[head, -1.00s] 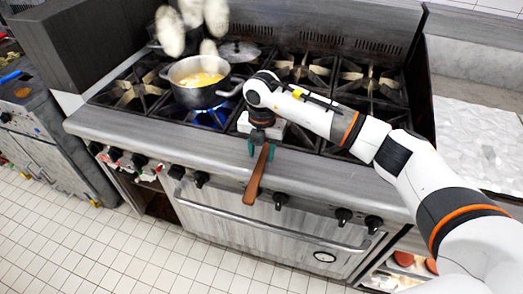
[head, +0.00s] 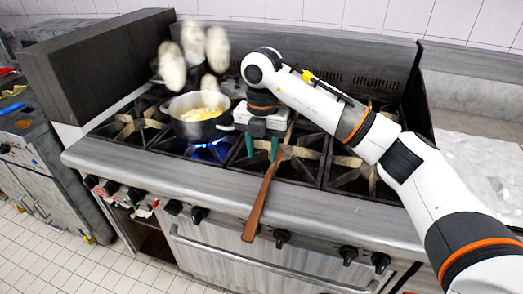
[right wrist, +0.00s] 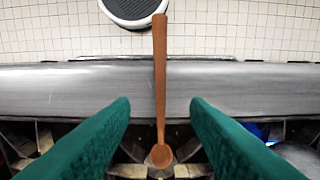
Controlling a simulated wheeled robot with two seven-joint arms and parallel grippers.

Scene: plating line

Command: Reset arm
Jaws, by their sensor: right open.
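My right gripper (head: 262,151) is over the front of the stove, its green fingers pointing down. It is open, with a clear gap between the fingers. In the right wrist view the fingers (right wrist: 160,125) stand apart on either side of a wooden spoon (right wrist: 160,70) without touching it. In the head view the spoon (head: 261,200) lies across the stove's front edge, its bowl end by the burner grates and its handle sticking out over the front. My left gripper is not in view.
A steel pot (head: 201,124) with yellowish food stands over a blue flame, left of my right gripper. Several blurred pale oval pieces (head: 217,50) appear above it. Black burner grates (head: 140,122) cover the stove. A pale counter (head: 480,165) is at the right.

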